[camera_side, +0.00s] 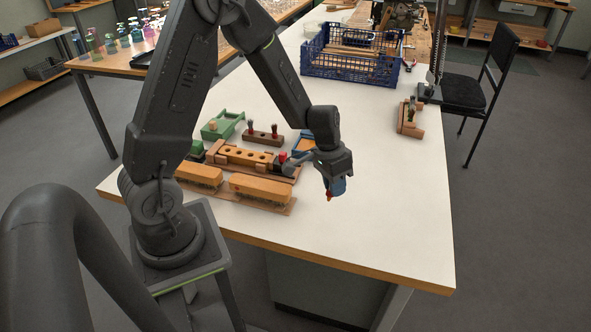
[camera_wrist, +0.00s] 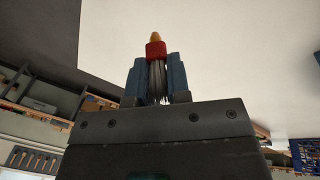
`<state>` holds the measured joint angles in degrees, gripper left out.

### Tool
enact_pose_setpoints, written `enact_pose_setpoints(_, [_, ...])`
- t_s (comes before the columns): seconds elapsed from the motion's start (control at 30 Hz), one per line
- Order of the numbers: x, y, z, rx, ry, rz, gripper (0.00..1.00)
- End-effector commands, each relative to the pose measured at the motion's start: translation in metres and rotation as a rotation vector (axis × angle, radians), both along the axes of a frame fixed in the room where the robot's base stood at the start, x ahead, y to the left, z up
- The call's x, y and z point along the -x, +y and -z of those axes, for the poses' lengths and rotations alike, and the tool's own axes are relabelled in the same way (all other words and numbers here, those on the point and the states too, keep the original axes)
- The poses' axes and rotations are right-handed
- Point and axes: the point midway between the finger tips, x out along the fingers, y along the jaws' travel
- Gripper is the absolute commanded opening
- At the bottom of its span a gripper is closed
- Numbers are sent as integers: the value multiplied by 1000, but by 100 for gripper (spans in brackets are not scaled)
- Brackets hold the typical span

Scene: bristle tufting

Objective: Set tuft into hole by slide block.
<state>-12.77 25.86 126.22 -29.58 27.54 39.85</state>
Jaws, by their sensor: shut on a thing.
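My gripper (camera_side: 337,188) hangs in the air over the table, to the right of the wooden fixture. Its blue fingers are shut on a tuft (camera_wrist: 156,52). In the wrist view the tuft shows grey bristles between the fingers, a red band and a yellow-orange tip pointing away from the wrist. An orange-brown block with a row of dark holes (camera_side: 243,155) sits in the fixture, left of my gripper. At its right end is a small dark piece with a red top (camera_side: 283,157); I cannot tell which part is the slide block.
Two wooden brushes (camera_side: 259,187) lie at the fixture's front. Behind it are a brown rack with red-topped tufts (camera_side: 263,137), a green tray (camera_side: 222,126) and a blue tray (camera_side: 304,142). A blue crate (camera_side: 350,65) stands farther back.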

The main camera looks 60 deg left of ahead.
Motion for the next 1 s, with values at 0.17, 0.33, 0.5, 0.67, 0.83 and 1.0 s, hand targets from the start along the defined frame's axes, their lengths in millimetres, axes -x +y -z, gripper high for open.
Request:
enact_pose_setpoints(0.17, [-2, 40, -6, -27, -41, -7, 0])
enact_pose_setpoints(0.33, [5, 114, -17, -81, -119, 0, 0])
enact_pose_setpoints(0.5, [28, 188, -28, -135, -201, 9, 0])
enact_pose_setpoints(0.67, [52, 236, -36, -171, -257, 17, 0])
enact_pose_setpoints(0.83, [70, 264, -41, -194, -293, 24, 0])
enact_pose_setpoints(1.0, [75, 272, -39, -200, -305, 30, 0])
